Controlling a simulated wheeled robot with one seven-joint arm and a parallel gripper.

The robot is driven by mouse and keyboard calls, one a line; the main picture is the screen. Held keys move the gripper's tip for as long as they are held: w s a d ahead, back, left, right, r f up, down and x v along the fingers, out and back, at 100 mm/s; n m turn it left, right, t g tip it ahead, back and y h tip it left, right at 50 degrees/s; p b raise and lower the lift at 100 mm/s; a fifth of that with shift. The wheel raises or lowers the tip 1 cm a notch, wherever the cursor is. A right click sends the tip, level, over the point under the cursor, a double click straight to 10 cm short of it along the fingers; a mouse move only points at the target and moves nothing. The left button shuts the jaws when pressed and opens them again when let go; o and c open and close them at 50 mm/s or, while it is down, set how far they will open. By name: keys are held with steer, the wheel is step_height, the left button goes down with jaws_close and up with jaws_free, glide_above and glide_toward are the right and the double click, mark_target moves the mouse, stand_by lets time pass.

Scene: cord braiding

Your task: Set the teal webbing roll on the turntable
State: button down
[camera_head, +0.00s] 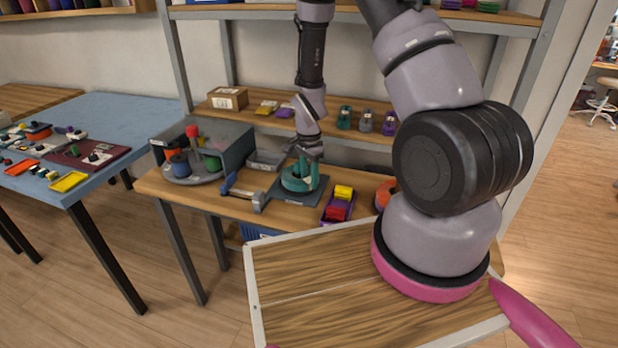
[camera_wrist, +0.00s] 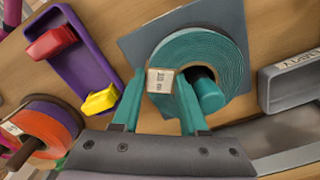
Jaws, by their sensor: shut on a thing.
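The teal webbing roll (camera_head: 291,184) is a coiled ring over a dark grey square plate (camera_head: 312,196) on the wooden workbench. In the wrist view its spiral face (camera_wrist: 217,52) and a small white label (camera_wrist: 160,81) show. My gripper (camera_head: 306,158) reaches down from above. In the wrist view its two teal fingers (camera_wrist: 160,88) are shut on the near side of the roll. I cannot tell whether the roll touches the plate. The turntable (camera_head: 197,178) is a round grey disc at the bench's left end, carrying several coloured items, inside a grey open-fronted housing (camera_head: 236,150).
Between turntable and roll lie a blue-handled tool (camera_head: 240,190) and a grey tray (camera_head: 265,160). A purple tray (camera_head: 337,209) with red and yellow pieces stands right of the roll, with an orange spool (camera_head: 385,193) beyond. A shelf (camera_head: 270,115) overhangs behind.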

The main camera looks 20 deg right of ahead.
mark_target(308, 179)
steer(key=shift+c, duration=1.8)
jaws_free()
steer(key=shift+o, duration=0.4)
steer(key=shift+w+r, duration=0.1)
steer(key=shift+r, duration=0.05)
steer(key=shift+w+a+r, duration=0.1)
steer(key=shift+r, duration=2.8)
